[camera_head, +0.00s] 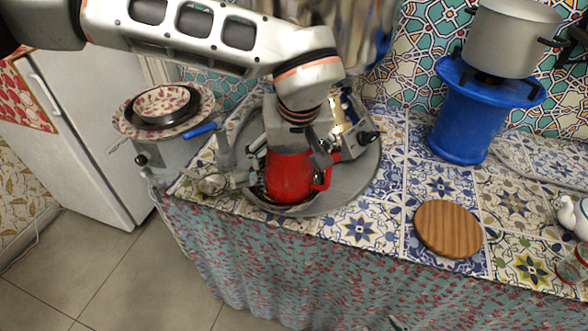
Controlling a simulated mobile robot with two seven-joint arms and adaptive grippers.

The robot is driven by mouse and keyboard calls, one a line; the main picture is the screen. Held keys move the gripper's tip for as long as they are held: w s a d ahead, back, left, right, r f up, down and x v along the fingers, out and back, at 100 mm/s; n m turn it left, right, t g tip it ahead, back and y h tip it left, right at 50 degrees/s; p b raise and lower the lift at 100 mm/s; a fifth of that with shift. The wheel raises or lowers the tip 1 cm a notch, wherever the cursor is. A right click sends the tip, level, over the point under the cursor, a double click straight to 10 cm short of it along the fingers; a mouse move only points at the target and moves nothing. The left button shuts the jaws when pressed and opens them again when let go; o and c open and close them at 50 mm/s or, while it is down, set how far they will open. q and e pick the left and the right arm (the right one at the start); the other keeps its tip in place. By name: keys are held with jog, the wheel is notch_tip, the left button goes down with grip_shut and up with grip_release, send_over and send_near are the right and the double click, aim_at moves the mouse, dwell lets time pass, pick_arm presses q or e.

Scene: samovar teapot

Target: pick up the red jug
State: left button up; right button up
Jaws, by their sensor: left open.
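The red jug (290,180) stands on a round grey tray (353,182) on the tiled counter, near its front edge. Its handle is at its right side. My left gripper (291,150) is directly above the jug, pointing down, with its fingers at the jug's upper part. The gripper is open; whether the fingers touch the jug cannot be told. The jug's top is hidden by the gripper. My right gripper is not in view.
Metal parts and a blue-handled tool (200,131) crowd around the jug. A wooden round board (447,229) lies to the right. A blue stand (466,125) bears a grey pot (512,38). Stacked bowls (163,104) sit at left beside a white fridge (90,130).

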pick_arm(q)
jog(key=shift+w+f, duration=0.15)
jog(key=shift+f, duration=0.25)
jog(key=shift+r, duration=0.2)
jog(key=c, duration=2)
jog(key=shift+s+d+r+p, duration=0.35)
jog(key=shift+s+d+r, duration=0.25)
jog(key=shift+s, duration=2.3)
jog(key=shift+s+d+r+p, duration=0.35)
jog(key=shift+s+d+r, duration=0.2)
jog(key=shift+s, duration=2.4)
jog(key=shift+s+d+r+p, duration=0.35)
jog(key=shift+s+d+r, duration=0.25)
jog(key=shift+s, duration=2.3)
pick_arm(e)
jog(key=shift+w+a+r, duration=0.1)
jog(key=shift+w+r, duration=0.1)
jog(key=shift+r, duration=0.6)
